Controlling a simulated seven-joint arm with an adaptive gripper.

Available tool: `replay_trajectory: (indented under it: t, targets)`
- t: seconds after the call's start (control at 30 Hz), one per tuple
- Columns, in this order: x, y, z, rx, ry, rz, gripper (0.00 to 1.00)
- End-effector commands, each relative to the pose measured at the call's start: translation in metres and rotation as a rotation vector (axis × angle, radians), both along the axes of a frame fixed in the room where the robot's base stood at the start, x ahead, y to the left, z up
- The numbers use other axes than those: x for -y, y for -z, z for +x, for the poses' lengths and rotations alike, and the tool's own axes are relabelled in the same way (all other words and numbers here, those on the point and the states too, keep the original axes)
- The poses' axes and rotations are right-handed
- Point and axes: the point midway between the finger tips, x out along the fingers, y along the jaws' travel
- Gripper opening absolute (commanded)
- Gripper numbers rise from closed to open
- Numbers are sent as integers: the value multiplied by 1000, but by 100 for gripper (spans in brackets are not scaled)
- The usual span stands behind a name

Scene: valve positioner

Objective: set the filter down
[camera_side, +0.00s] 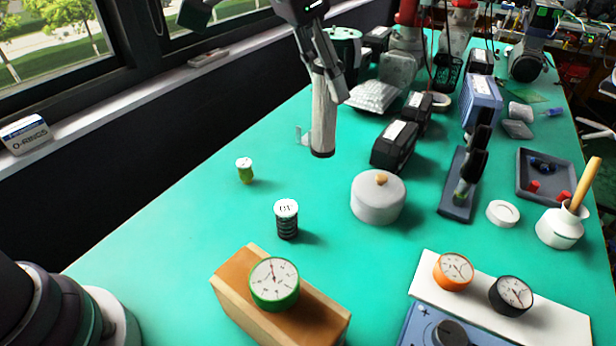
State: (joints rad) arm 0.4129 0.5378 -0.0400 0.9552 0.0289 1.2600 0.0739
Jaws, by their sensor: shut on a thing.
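My gripper (328,72) is at the upper middle of the side view, pointing down. It is shut on a pale grey-white cylinder with a dark lower end, which I take to be the filter (323,118). The filter hangs roughly upright, with its upper part between the fingers. It appears to be above the green table (190,225), but the exact gap under it cannot be told. No other view shows the far side of the grip.
A lidded grey pot (378,198), a dark jar with a white top (287,218) and a small yellow-green jar (244,170) stand in front. Black boxes (395,145) are to the right. A wooden block (240,285) bears a green gauge (274,283). Green table left of the jars is clear.

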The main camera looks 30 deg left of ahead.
Motion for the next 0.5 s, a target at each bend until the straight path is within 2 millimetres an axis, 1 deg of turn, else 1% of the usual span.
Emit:
replay_trajectory:
  t: [0.03,0.2,0.5]
  targets:
    - [11,3,3,-1,17,0,0]
    - [38,10,7,-1,58,-3,0]
    - [72,23,4,-4,112,-10,0]
